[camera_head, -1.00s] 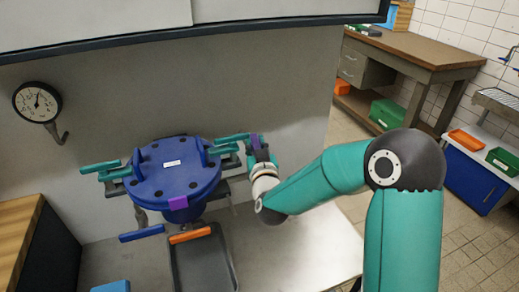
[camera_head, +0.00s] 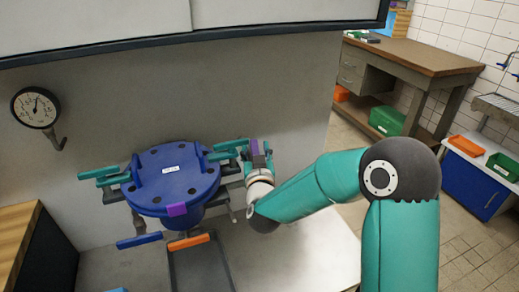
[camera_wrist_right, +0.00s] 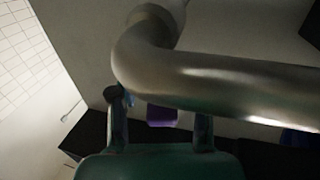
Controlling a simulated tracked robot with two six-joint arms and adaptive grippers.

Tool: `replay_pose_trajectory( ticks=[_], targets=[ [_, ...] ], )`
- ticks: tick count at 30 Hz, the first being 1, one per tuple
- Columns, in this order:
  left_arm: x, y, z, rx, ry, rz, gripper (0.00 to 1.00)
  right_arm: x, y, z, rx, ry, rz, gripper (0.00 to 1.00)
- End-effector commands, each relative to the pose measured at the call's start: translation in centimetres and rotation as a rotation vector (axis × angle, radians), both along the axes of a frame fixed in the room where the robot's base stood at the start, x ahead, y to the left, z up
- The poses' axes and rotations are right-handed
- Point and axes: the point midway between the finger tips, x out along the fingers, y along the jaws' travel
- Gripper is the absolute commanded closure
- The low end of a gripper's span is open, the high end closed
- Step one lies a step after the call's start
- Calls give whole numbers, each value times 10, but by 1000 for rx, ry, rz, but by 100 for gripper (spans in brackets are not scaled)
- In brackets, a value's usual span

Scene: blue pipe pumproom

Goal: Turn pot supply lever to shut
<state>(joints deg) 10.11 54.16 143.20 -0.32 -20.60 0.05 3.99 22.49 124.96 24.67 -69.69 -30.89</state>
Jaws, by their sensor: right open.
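The blue lidded pot (camera_head: 172,183) with a white label stands against the grey wall in the head view. Around it are a blue lever (camera_head: 139,240), an orange lever (camera_head: 188,242) and a purple tab (camera_head: 177,209). I cannot tell which lever is the pot supply. My right gripper (camera_head: 256,150) is beside the pot's right side, partly overlapped by teal handles (camera_head: 230,148). In the right wrist view its fingers (camera_wrist_right: 160,125) are apart, with a purple piece (camera_wrist_right: 162,115) showing between them; I see no grip on it. My left gripper is not in view.
A thick metal pipe (camera_wrist_right: 220,85) crosses close in front of the right wrist camera. A dark tray (camera_head: 200,268) lies below the pot. A round gauge (camera_head: 36,107) hangs on the wall. The pale surface (camera_head: 305,255) right of the tray is clear.

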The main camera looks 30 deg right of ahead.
Motion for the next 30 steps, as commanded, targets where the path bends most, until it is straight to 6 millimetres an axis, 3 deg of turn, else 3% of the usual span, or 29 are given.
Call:
replay_pose_trajectory(
  ticks=[5,18,30],
  targets=[
    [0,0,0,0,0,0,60,-11,7,0,0,1,3,52],
    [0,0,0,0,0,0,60,-64,35,0,0,0,1,52],
    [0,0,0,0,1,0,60,-71,38,-1,0,-1,-2,52]
  ],
)
